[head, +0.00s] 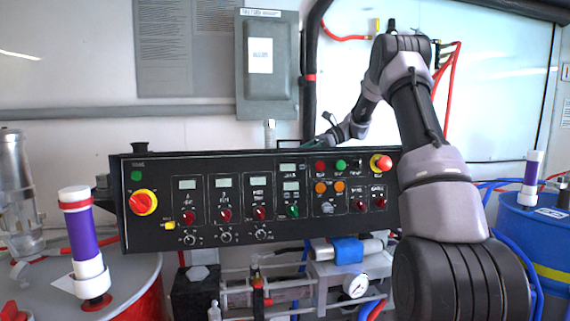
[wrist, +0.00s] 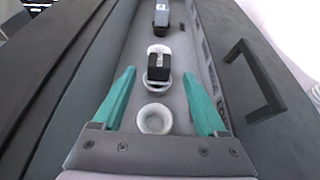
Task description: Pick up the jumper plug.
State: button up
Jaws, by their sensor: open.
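In the wrist view, a small black block with a light top patch (wrist: 158,68), which looks like the jumper plug, sits at a white ring-shaped holder on a grey channel floor. My gripper (wrist: 159,74) is open, with a teal finger on each side of the block and clear gaps to both. I cannot tell how far above the floor the fingertips are. In the head view, my gripper (head: 322,141) is small, just behind the top edge of the black control panel (head: 150,235); the block is hidden there.
An empty white round cup (wrist: 155,119) lies nearer my gripper's base, and another dark block (wrist: 161,14) is farther along the channel. Dark walls flank the channel, with a black handle (wrist: 254,82) at right. A grey electrical box (head: 267,85) hangs on the wall behind.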

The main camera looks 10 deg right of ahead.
jog(key=shift+x, duration=2.75)
jog(key=shift+f, duration=0.1)
grip_shut()
